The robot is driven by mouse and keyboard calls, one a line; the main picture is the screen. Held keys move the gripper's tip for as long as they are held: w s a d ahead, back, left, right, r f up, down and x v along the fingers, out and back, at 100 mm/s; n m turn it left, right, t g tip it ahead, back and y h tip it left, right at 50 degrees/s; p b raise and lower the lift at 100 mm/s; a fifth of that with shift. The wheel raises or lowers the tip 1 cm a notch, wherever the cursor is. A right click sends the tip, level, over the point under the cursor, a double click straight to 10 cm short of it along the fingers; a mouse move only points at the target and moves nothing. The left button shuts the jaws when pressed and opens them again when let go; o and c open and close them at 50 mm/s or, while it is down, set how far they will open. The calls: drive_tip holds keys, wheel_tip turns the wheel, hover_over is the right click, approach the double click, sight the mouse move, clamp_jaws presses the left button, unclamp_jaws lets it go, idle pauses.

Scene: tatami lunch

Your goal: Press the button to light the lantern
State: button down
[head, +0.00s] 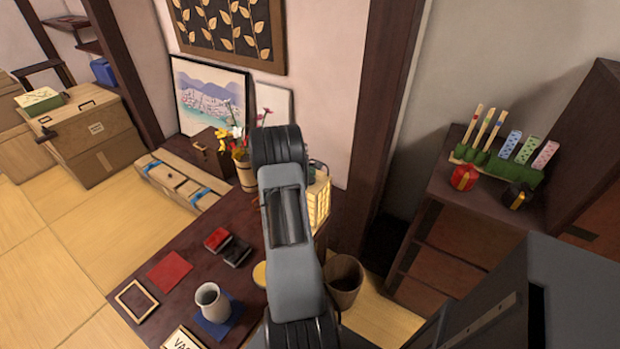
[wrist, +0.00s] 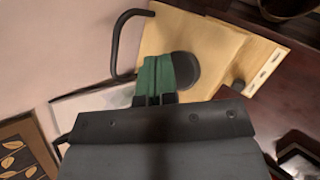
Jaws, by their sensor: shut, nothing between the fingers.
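The lantern (head: 319,203) stands on the dark low table, partly hidden behind my arm in the head view. Its visible side panel looks bright warm yellow with a grid. In the wrist view the lantern (wrist: 215,45) shows as a pale tan body with a thin black curved handle (wrist: 118,45). A dark round disc (wrist: 186,70) on it lies right beside my green fingertips; I cannot tell whether it is the button or whether they touch. My gripper (wrist: 155,82) is shut and empty. My arm hides most of it in the head view.
The low table (head: 200,265) holds a grey cup (head: 211,300), a red box (head: 217,240), a black box (head: 237,251) and a flower pot (head: 246,176) near the lantern. A brown bin (head: 344,280) stands at the table's right. A shelf (head: 460,215) stands further right.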

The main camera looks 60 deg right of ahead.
sight(310, 180)
drive_tip(key=shift+r, duration=0.1)
wheel_tip(310, 180, up, 6)
drive_tip(key=p, duration=0.3)
idle(0.6)
idle(0.5)
